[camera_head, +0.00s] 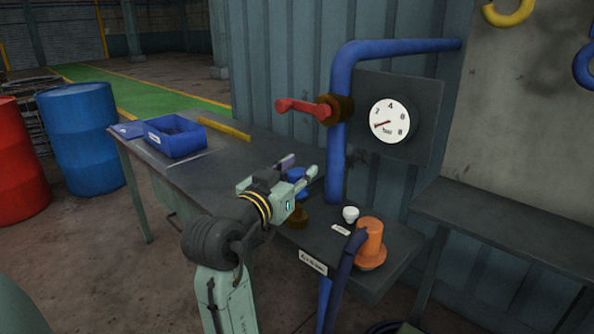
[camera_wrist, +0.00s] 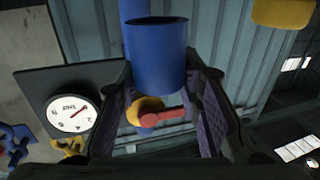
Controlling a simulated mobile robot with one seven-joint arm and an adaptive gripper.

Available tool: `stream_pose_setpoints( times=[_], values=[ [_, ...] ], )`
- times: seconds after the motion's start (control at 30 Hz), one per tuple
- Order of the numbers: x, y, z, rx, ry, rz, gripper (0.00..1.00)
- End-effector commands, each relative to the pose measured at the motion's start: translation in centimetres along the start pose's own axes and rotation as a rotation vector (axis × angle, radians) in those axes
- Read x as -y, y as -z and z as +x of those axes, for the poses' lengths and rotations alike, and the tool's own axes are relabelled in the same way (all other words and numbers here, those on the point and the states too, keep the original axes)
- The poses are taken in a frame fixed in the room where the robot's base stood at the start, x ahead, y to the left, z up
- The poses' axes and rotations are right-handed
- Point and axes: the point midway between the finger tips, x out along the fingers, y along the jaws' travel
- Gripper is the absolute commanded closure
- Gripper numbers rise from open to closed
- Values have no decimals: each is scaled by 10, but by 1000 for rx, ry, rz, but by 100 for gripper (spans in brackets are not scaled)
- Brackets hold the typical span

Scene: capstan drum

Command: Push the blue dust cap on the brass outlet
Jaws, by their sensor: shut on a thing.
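The blue dust cap (camera_wrist: 157,58) is between the two finger pads of my gripper (camera_wrist: 160,115) in the wrist view. Its dark open end shows at the top of that picture, which is turned upside down, so the mouth faces down. In the head view my gripper (camera_head: 300,181) is shut on the cap (camera_head: 301,190), partly hidden by a finger. The brass outlet (camera_head: 298,214) stands just below the cap on the bench. The outlet is not visible in the wrist view, and the cap's mouth looks empty there. The exact gap between them is hard to judge.
A blue pipe (camera_head: 338,150) rises behind my gripper, with a red-handled valve (camera_head: 303,108) and a gauge (camera_head: 389,121). An orange fitting (camera_head: 370,240) and a white knob (camera_head: 350,214) stand to the right. A blue tray (camera_head: 176,138) sits on the bench at left.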

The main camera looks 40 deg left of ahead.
Motion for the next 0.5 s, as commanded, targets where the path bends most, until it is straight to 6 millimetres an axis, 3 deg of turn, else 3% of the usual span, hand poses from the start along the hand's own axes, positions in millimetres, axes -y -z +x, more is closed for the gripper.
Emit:
stream_pose_setpoints(
  times=[0.5],
  values=[
    [-1,-29,0,0,-1,0,86]
  ],
)
